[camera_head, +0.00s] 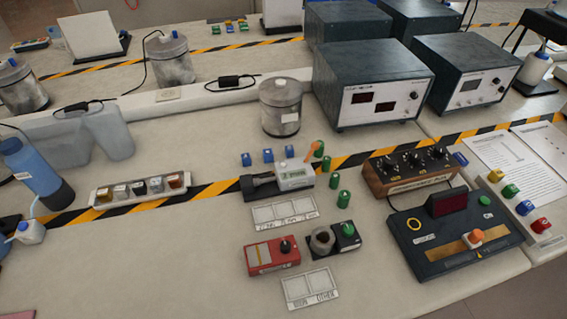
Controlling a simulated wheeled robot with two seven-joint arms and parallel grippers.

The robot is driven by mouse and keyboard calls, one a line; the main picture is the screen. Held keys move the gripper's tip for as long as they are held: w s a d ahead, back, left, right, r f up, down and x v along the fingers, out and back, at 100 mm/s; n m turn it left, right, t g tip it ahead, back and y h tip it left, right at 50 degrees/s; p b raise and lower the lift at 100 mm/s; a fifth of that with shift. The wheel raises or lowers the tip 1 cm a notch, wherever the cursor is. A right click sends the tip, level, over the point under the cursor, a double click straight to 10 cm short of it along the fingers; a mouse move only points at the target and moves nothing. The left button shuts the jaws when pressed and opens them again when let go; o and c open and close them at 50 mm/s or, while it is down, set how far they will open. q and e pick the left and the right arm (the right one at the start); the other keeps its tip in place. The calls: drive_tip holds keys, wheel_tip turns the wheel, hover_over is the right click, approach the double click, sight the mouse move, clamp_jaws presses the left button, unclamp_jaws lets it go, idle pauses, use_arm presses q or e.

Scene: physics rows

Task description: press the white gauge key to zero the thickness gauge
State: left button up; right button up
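What looks like the thickness gauge (293,176) sits near the middle of the bench, on the striped tape line. It has a pale grey-white body with a small display, and a dark cylindrical part reaches left on a black base. An orange piece (313,150) stands up at its right rear. The white key is too small to pick out from the pale body. Neither of my grippers shows in the head view, and nothing touches the gauge.
Several blue and green weights stand around the gauge. A labelled card (284,215), a red box (273,256) and a black knob unit (334,239) lie in front. A metal canister (281,107) stands behind; a dark control panel (455,235) is at right. The left front bench is clear.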

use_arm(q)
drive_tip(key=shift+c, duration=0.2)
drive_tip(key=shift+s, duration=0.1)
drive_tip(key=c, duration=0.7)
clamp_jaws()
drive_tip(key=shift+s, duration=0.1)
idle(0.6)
